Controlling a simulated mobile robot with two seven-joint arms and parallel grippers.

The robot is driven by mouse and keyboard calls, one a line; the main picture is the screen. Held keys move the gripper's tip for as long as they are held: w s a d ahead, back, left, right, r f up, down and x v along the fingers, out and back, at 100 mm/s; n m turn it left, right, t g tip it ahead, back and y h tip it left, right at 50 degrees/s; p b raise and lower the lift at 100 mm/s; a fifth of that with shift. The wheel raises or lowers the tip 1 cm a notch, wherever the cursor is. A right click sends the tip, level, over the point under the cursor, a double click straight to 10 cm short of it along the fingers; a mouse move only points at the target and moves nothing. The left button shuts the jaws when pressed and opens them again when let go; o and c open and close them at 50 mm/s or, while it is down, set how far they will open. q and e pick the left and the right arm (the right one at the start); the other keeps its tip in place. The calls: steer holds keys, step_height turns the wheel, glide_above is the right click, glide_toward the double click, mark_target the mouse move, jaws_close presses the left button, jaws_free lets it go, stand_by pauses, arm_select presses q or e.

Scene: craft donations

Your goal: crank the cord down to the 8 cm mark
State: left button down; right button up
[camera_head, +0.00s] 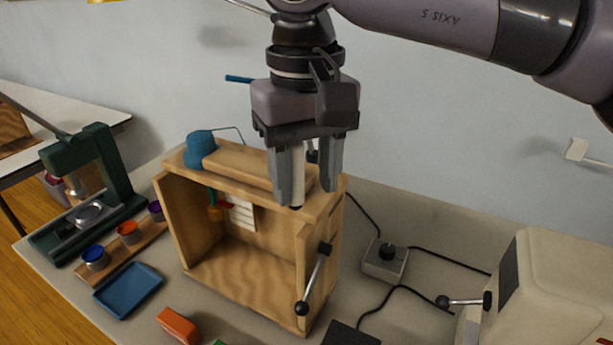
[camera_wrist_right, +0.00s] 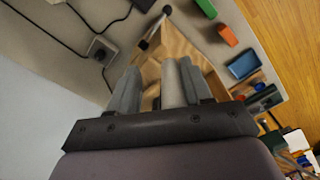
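A wooden box frame (camera_head: 245,280) with an open front stands on the table. A crank (camera_head: 315,281) with a black ball knob is on its right side, its handle slanting down; it also shows in the wrist view (camera_wrist_right: 154,28). A blue round part (camera_head: 200,147) sits on top at the left. Inside hang a small green and orange piece (camera_head: 214,208) and a white card with lines (camera_head: 242,213); its marks are too small to read. My right gripper (camera_head: 308,197) points down over the box's right top, fingers apart; it also shows in the wrist view (camera_wrist_right: 152,75). My left gripper is out of view.
A control box with a black knob (camera_head: 386,257) and cables lie right of the frame. A cream machine (camera_head: 550,290) with a lever stands further right. A blue tray (camera_head: 129,288), paint pots (camera_head: 127,232), an orange block (camera_head: 178,325) and a green press (camera_head: 85,190) are left and front.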

stand_by(0.4)
step_height(320, 180, up, 8)
steer(key=p, duration=0.8)
steer(key=shift+r, duration=0.15)
stand_by(0.5)
stand_by(0.4)
